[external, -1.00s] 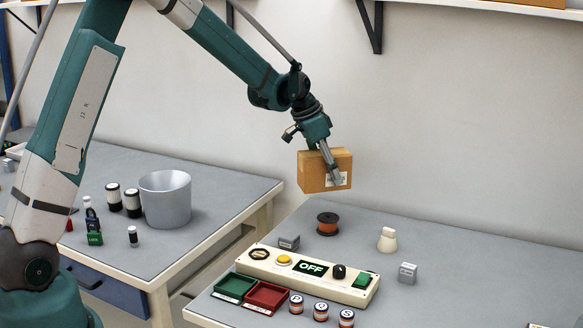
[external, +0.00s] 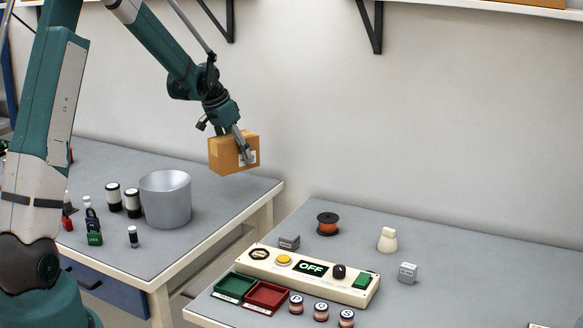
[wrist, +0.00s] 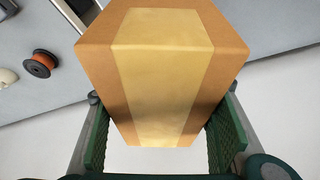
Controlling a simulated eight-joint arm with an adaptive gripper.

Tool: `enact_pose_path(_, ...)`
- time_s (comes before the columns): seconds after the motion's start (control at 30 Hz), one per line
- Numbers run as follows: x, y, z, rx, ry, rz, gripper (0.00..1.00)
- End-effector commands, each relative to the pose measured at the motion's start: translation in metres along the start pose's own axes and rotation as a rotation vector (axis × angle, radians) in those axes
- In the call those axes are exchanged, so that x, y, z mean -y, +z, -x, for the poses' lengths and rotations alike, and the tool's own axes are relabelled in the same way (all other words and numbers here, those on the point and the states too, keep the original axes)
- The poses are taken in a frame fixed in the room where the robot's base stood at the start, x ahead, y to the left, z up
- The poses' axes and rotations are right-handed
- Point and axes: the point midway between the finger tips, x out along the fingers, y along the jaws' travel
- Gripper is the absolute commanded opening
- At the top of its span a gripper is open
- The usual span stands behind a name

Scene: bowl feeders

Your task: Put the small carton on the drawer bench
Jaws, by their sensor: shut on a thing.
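The small carton (external: 228,156) is a brown cardboard box with a pale label on its front. My gripper (external: 243,150) is shut on it and holds it in the air, above the back right part of the drawer bench. In the wrist view the carton (wrist: 165,75) with its wide tape strip sits between the two green finger pads of my gripper (wrist: 160,140). The drawer bench (external: 115,255) stands at the left, with a grey top and a blue drawer below its front edge.
On the drawer bench stand a grey bucket (external: 166,200), black-and-white canisters (external: 132,203) and padlocks (external: 93,232). A gap separates it from the right bench (external: 450,275), which bears a control panel (external: 310,272), an orange spool (external: 327,223) and small trays (external: 265,297). The bench top right of the bucket is clear.

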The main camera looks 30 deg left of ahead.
Motion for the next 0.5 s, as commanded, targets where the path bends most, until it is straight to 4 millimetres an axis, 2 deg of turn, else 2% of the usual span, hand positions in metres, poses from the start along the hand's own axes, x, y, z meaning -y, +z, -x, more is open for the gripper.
enact_pose_path(0.1,0.032,0.023,0.011,0.0,-0.02,0.048,0.33)
enact_pose_path(0.5,0.122,0.102,0.046,-0.001,-0.082,0.199,0.33)
